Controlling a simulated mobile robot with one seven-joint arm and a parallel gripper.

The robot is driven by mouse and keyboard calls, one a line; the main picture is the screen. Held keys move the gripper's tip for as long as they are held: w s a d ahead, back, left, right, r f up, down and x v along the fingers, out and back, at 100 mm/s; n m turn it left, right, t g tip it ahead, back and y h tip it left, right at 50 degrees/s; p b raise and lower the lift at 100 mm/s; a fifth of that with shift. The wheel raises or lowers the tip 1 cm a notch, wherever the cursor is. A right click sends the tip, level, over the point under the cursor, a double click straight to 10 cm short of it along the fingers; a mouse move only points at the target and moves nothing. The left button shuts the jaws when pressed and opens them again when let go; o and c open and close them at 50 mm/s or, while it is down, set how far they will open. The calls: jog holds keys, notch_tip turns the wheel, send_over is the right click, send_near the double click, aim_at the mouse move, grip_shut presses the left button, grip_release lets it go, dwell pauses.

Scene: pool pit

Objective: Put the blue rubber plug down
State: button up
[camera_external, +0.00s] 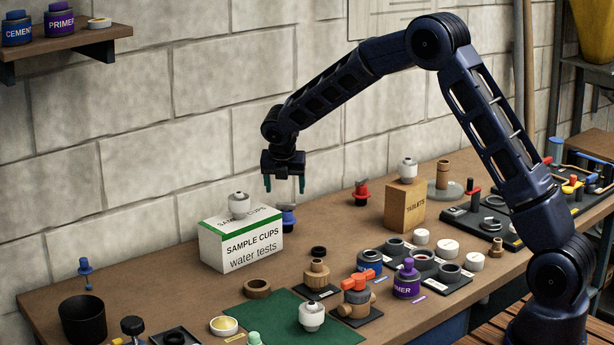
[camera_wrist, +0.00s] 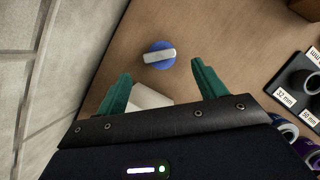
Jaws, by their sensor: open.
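My gripper (camera_external: 285,184) is open and empty, with its green fingertips pointing down above the bench. A blue plug (camera_external: 288,218) stands on the bench just below and behind the white sample cups box, which hides part of it. In the wrist view the blue plug (camera_wrist: 152,64) is round with a pale bar across its top, and lies beyond the gap between the open fingertips (camera_wrist: 161,72). The fingers are apart from it. A second small blue-topped piece (camera_external: 85,268) stands at the left, near the black cup; I cannot tell whether it is a plug too.
The sample cups box (camera_external: 241,250) carries a white fitting (camera_external: 238,205) and stands close to my gripper. Fittings crowd the front around a green mat (camera_external: 262,320). Bench behind the plug is clear.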

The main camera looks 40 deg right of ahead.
jog(key=s+d+r+m, duration=0.3)
jog(key=s+r+m, duration=0.1)
jog(key=s+r, duration=0.35)
jog(key=s+d+r+m+y, duration=0.1)
jog(key=s+d+r+m, duration=0.2)
jog(key=s+r+m, duration=0.35)
jog(key=s+d+r+m, duration=0.2)
jog(key=s+r, duration=0.6)
jog(key=s, duration=0.3)
jog(key=s+d+m+y, duration=0.1)
jog(key=s+m, duration=0.6)
jog(key=s, duration=0.8)
jog(key=s+d+m+t+y, duration=0.1)
jog(key=s+m, duration=0.6)
jog(key=s, duration=0.9)
jog(key=shift+s+d+f, duration=0.15)
jog(key=shift+d+f, duration=0.3)
jog(key=shift+d, duration=0.1)
jog(key=shift+o, duration=0.2)
jog(key=shift+m, duration=0.25)
